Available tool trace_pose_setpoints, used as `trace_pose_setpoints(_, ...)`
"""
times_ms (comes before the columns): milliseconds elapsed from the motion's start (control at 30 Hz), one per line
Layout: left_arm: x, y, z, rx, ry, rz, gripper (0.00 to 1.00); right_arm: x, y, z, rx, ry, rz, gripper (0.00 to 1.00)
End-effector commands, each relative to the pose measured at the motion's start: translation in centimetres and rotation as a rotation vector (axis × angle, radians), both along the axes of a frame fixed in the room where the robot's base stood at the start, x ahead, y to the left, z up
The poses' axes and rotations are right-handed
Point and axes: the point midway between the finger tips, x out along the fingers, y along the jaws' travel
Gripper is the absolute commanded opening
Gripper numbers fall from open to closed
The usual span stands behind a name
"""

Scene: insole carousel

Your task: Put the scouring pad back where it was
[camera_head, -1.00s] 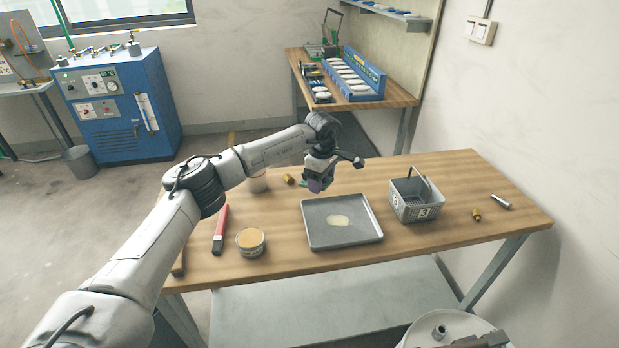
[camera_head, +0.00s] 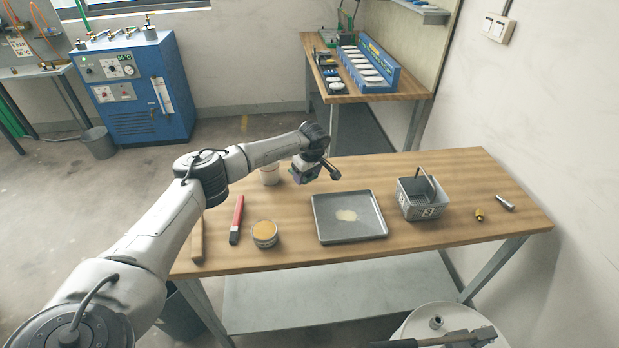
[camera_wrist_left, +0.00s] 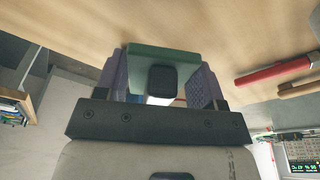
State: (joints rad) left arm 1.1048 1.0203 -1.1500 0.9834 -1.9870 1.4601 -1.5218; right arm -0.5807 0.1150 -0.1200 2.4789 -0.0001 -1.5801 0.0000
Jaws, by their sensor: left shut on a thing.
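The green scouring pad (camera_wrist_left: 155,57) is a flat block in the left wrist view, pinched between the two purple fingers of my left gripper (camera_wrist_left: 163,82). In the head view my left gripper (camera_head: 303,176) is low over the back of the wooden table (camera_head: 470,225), behind the tray's left corner. The pad is tiny there and mostly hidden by the gripper. I cannot tell whether it touches the table. My right gripper is not in view.
A grey tray (camera_head: 321,229) with a pale patch lies in front of the gripper. A white cup (camera_head: 269,175) stands close to its left. A red-handled tool (camera_head: 237,219), an open tin (camera_head: 265,233) and a grey basket (camera_head: 420,206) are also on the table.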

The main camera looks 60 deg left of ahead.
Motion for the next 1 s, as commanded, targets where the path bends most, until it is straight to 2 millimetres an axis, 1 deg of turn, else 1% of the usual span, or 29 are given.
trace_pose_setpoints(100,0.4,0.2,0.1,0.02,0.0,-0.088,0.36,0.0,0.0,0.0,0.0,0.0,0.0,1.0)
trace_pose_setpoints(200,0.6,0.2,0.0,0.034,0.001,-0.136,0.36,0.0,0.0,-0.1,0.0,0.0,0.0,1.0)
trace_pose_setpoints(467,0.6,0.2,-1.0,0.051,0.001,-0.157,0.36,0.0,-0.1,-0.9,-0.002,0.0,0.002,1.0)
trace_pose_setpoints(667,0.5,0.2,-2.6,0.05,0.001,-0.156,0.36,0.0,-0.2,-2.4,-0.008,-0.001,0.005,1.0)
trace_pose_setpoints(1000,0.5,0.2,-5.9,0.05,0.001,-0.155,0.36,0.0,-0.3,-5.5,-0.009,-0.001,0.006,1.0)
